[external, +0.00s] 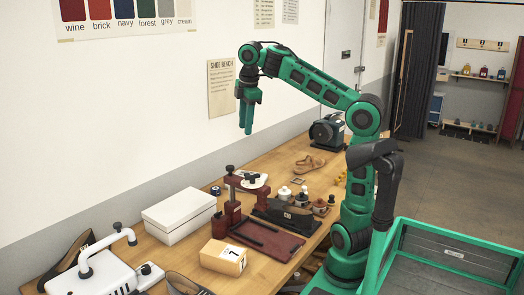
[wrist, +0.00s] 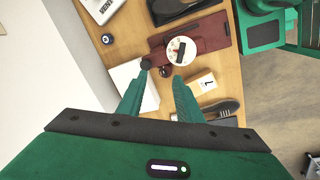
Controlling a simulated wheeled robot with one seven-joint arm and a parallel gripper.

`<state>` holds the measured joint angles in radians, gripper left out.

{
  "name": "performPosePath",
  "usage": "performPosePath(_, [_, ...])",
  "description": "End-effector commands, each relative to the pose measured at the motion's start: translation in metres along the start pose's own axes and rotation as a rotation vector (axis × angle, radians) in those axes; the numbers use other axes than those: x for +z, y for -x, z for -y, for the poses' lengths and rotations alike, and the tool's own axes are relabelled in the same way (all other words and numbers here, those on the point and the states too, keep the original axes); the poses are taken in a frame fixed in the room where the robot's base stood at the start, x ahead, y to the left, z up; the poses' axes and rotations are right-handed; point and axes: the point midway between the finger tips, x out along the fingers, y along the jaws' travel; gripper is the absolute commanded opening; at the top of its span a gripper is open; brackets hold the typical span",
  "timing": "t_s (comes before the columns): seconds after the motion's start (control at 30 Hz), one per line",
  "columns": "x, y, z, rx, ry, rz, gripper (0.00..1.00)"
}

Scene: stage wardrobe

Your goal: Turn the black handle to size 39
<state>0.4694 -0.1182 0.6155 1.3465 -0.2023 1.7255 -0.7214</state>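The black handle (wrist: 181,51) is a short dark bar on a round white dial (wrist: 173,48) in the wrist view. The dial sits on a dark red device on the bench, and the handle also shows in the external view (external: 252,178). The dial's size marks are too small to read, so I cannot tell which size the handle points to. My gripper (external: 246,130) hangs fingers down, high above the bench and clear of the dial. In the wrist view its two green fingers (wrist: 158,88) are apart with nothing between them.
A dark red post (external: 232,198) stands beside the dial. A white box (external: 179,214), a numbered yellow block (external: 223,256) and a white machine (external: 100,272) are at the near left. The wall is close behind the bench.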

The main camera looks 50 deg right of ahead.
Motion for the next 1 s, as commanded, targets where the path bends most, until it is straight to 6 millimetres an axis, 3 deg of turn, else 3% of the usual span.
performPosePath(0.4, [0.010,0.045,0.041,0.014,0.002,0.015,0.33])
performPosePath(1.0, [0.012,-0.058,0.057,0.011,0.001,0.018,0.33])
